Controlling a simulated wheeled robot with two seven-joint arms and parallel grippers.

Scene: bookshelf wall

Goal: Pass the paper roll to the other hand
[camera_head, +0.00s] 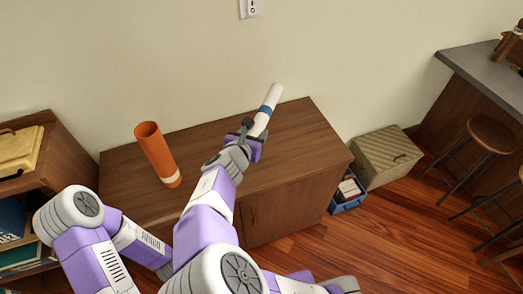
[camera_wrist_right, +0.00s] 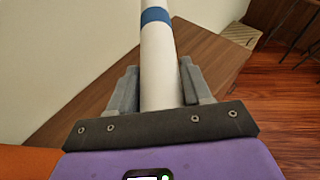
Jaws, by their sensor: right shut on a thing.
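The paper roll (camera_head: 274,97) is a white tube with a blue band. My right gripper (camera_head: 250,133) is shut on its lower part and holds it tilted over the cabinet top. In the right wrist view the paper roll (camera_wrist_right: 160,58) runs up between the two grey fingers of my right gripper (camera_wrist_right: 160,88), with the blue band above them. My left arm shows at the lower left of the head view. Its gripper cannot be made out there.
An orange cylinder (camera_head: 157,155) stands on the brown cabinet (camera_head: 297,132), left of my right arm. A shelf (camera_head: 62,143) with a yellow case (camera_head: 20,150) is at far left. A beige box (camera_head: 387,158), a blue crate (camera_head: 348,203) and stools (camera_head: 492,135) are to the right.

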